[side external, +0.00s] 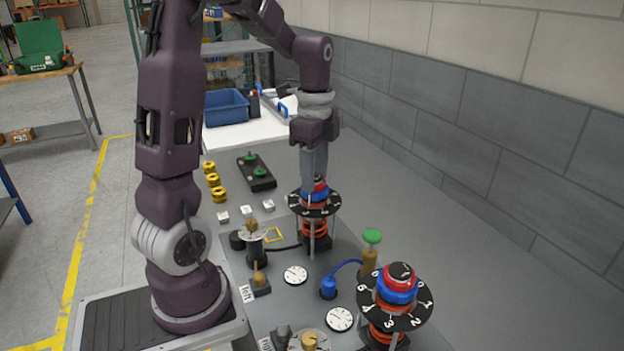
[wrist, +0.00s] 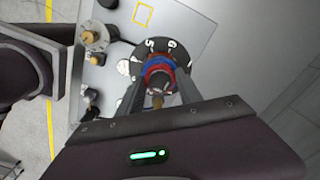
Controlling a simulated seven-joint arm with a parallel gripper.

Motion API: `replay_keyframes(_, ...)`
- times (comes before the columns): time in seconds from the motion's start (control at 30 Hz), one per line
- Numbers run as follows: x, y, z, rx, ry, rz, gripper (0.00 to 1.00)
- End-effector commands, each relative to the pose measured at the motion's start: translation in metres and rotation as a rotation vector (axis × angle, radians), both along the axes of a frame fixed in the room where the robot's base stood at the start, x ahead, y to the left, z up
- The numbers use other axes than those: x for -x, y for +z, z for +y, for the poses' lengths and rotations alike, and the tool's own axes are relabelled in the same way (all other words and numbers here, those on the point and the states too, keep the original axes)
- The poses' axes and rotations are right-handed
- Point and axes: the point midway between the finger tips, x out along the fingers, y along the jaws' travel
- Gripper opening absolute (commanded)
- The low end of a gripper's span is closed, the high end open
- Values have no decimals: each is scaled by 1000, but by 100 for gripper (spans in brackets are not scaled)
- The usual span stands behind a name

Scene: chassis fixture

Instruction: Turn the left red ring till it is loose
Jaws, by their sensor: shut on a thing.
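The left dial post (side external: 334,203) carries a black numbered disc with a red ring (side external: 318,198), a blue ring (side external: 321,188) and a red spring below. My gripper (side external: 314,194) points straight down over this post, its fingers shut on the left red ring. In the wrist view, my fingers (wrist: 160,90) stand on both sides of the red and blue stack (wrist: 158,68). The fingers partly hide the ring, so its exact contact is hard to see. A second, similar post stands nearer the camera, with its own red ring (side external: 401,273) and blue ring (side external: 397,290), untouched.
A green-topped post (side external: 372,237) and a blue plug with a cable (side external: 328,287) stand between the two dial posts. Gauges (side external: 296,275) and brass knobs (side external: 252,226) cover the panel to the left. A grey wall (side external: 450,110) runs along the right, with bare bench before it.

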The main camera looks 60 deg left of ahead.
Motion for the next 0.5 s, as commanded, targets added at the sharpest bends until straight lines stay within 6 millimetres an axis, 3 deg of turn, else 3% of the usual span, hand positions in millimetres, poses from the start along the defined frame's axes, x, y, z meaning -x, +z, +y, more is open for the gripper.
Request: replay_keyframes(0.5,0,0,0,0,877,-2,0)
